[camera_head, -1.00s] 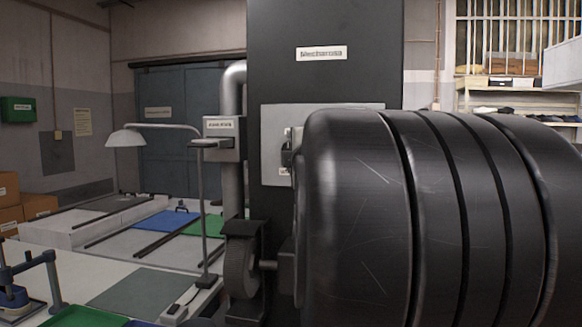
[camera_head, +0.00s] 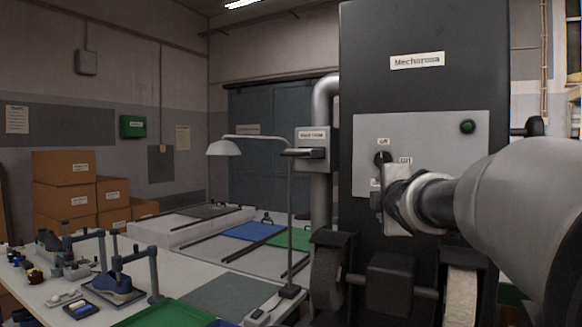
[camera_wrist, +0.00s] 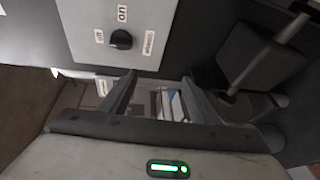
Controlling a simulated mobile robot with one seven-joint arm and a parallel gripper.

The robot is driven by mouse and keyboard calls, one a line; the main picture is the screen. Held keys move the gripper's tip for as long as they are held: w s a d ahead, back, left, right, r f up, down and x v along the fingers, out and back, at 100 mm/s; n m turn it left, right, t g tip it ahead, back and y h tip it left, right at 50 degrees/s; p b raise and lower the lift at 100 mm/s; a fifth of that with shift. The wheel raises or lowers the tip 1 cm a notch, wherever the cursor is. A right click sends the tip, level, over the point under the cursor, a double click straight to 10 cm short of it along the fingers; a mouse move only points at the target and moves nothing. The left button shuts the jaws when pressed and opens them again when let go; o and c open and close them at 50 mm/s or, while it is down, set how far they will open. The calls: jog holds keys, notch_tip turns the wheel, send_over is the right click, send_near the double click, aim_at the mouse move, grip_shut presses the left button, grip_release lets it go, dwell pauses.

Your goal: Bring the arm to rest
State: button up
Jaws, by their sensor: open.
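My arm (camera_head: 520,205) reaches in from the right in the head view, in front of the dark machine (camera_head: 425,110). My gripper (camera_head: 388,200) is seen nearly edge-on there, in front of the lower part of the light control panel (camera_head: 430,140). In the wrist view my gripper (camera_wrist: 158,95) is open, its two dark fingers apart with nothing held between them. A black rotary knob (camera_wrist: 121,39) with labels around it, one reading "on", is beyond the fingers; the knob (camera_head: 382,158) also shows just above the gripper in the head view. Whether the gripper touches the panel cannot be told.
A green lamp (camera_head: 467,127) is on the panel. Grinding wheels (camera_head: 326,275) stick out low on the machine. A desk lamp (camera_head: 224,147) stands left of it. The workbench (camera_head: 55,290) at left holds clamps, a blue shoe (camera_head: 118,288) and a green mat (camera_head: 175,314).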

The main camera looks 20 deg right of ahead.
jog(key=s+a+f+m+g+y+p, duration=0.2)
jog(key=s+a+f+m+g+p, duration=0.1)
jog(key=s+a, duration=0.5)
jog(key=s+a+f+m+g+y+p, duration=0.3)
jog(key=s+a+f+m+p, duration=0.1)
jog(key=a, duration=0.8)
jog(key=s+a+f+m+g+y+p, duration=0.2)
jog(key=s+a+f+m, duration=0.4)
jog(key=s+a, duration=0.4)
jog(key=shift+s+a+f+g+y+p, duration=0.2)
jog(key=shift+s+f+g+y+p, duration=0.15)
jog(key=shift+s+f+p, duration=0.35)
